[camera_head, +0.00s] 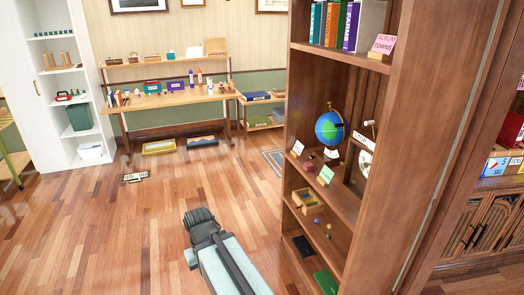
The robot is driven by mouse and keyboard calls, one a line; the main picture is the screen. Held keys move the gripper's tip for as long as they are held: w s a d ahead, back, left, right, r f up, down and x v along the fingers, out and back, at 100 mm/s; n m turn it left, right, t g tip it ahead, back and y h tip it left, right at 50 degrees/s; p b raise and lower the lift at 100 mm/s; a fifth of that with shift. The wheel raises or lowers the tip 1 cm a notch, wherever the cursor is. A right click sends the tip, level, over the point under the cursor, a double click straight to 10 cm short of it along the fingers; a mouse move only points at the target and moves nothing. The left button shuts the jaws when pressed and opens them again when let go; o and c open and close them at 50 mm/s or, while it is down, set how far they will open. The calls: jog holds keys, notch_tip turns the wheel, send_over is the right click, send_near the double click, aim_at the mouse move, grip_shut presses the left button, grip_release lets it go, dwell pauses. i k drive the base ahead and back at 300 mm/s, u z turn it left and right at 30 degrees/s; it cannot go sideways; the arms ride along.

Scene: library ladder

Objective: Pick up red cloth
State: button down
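I cannot make out a red cloth for sure in the head view. A small red item (64,96) sits on a middle shelf of the white shelving unit at the far left, too small to tell what it is. My gripper (198,216) is at the dark end of my pale arm, low in the middle of the view over the wooden floor. It is far from the red item and touches nothing that I can see. Whether its fingers are open or shut does not show.
A tall brown bookcase (408,150) stands close on the right, with a blue globe (330,128) and books. A workbench (180,99) with boxes and bottles is against the back wall. White shelving (43,77) holds a green bin (79,116). The wooden floor (90,225) is mostly clear.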

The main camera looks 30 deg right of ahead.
aim_at(309, 166)
jog(key=z, duration=1)
jog(key=i, duration=0.4)
jog(key=u, duration=0.5)
jog(key=i, duration=2.2)
jog(key=u, duration=0.15)
